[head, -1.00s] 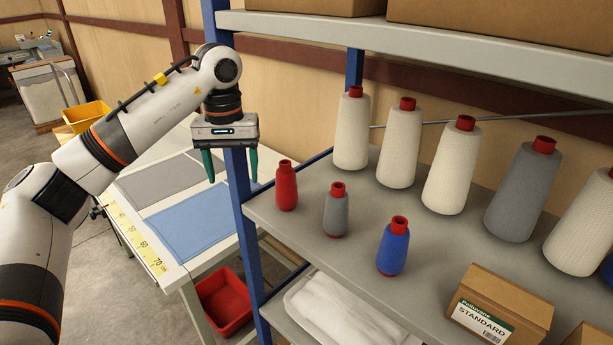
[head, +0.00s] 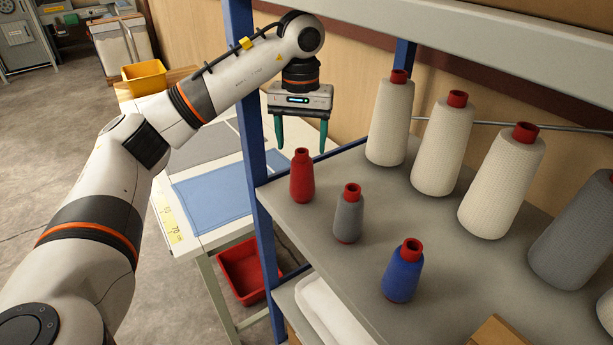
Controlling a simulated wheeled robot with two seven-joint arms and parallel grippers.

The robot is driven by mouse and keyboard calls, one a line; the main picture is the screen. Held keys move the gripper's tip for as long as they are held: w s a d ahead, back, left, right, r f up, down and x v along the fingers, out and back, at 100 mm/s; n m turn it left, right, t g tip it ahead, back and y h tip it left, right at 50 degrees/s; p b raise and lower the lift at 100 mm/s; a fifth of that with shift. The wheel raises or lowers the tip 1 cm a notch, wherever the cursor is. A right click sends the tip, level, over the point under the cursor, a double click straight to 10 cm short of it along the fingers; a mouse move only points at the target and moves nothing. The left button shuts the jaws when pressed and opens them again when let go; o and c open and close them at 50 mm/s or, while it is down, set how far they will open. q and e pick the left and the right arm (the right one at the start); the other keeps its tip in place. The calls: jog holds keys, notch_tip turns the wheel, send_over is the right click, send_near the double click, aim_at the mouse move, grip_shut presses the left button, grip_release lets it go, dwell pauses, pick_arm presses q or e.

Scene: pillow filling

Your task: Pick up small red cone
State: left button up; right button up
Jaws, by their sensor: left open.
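The small red cone (head: 301,178) stands upright on the grey shelf, near its left edge by the blue post. My left gripper (head: 301,149) is open and empty, with its two green fingers pointing down. Its fingertips show just above the red cone's top in the picture, one to each side. How far behind or above the cone they are, I cannot tell exactly. My right gripper is not in view.
A small grey cone (head: 348,215) and a small blue cone (head: 403,271) stand nearby. Tall white cones (head: 391,122) line the shelf's back. The blue post (head: 256,150) stands left, and an upper shelf (head: 480,60) overhangs. A table (head: 207,241) lies beyond.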

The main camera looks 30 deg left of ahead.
aim_at(302, 164)
pick_arm(q)
jog(key=shift+s+f, duration=0.15)
jog(key=shift+f, duration=0.55)
jog(key=f, duration=0.1)
jog(key=f+p, duration=0.2)
jog(key=f, duration=0.1)
jog(key=shift+s+d+f, duration=0.1)
jog(key=shift+d, duration=0.15)
jog(key=shift+f, duration=0.25)
jog(key=c, duration=1.1)
jog(key=shift+c, duration=0.2)
